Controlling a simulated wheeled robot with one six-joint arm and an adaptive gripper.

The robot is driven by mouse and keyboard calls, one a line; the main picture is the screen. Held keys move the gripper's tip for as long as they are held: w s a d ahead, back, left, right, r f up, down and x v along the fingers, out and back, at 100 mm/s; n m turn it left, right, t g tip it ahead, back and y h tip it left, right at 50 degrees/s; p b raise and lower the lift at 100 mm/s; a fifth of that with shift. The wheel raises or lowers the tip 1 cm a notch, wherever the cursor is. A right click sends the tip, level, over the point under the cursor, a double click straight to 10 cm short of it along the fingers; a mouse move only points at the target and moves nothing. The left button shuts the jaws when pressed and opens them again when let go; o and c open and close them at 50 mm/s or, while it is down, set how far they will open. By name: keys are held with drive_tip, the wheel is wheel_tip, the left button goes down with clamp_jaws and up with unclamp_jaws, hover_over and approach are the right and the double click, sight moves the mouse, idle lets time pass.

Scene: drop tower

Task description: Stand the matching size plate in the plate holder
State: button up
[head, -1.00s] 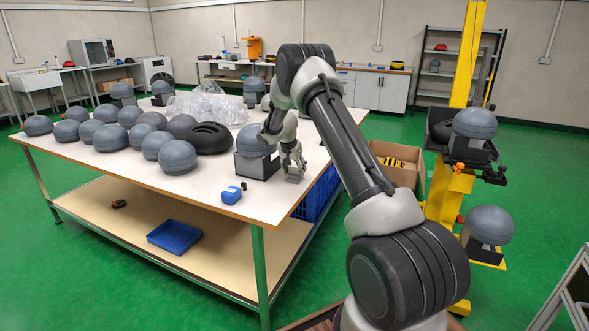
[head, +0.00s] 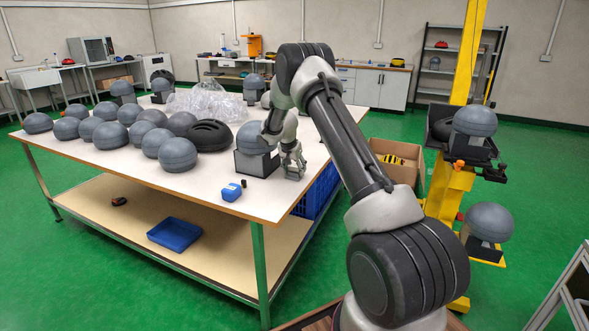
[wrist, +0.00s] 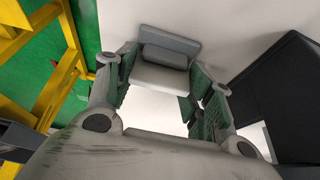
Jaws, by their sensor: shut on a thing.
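My gripper (head: 293,163) is at the right side of the white table, low over its top, beside a black stand with a grey dome. In the wrist view its fingers (wrist: 165,82) are on either side of a small light grey block (wrist: 160,78) with a darker grey raised part, and are shut on it. The block is small and partly hidden by the fingers in the head view; I cannot tell whether it touches the table. I cannot pick out a plate or a plate holder with certainty in either view.
The black stand (head: 256,165) is close on the gripper's left. Several grey domes (head: 178,154) and a clear plastic heap (head: 207,101) cover the table's left and back. A blue item (head: 231,192) lies near the front edge. A yellow post (head: 436,200) stands to the right.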

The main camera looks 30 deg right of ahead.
drive_tip(key=o, duration=0.9)
drive_tip(key=v, duration=1.2)
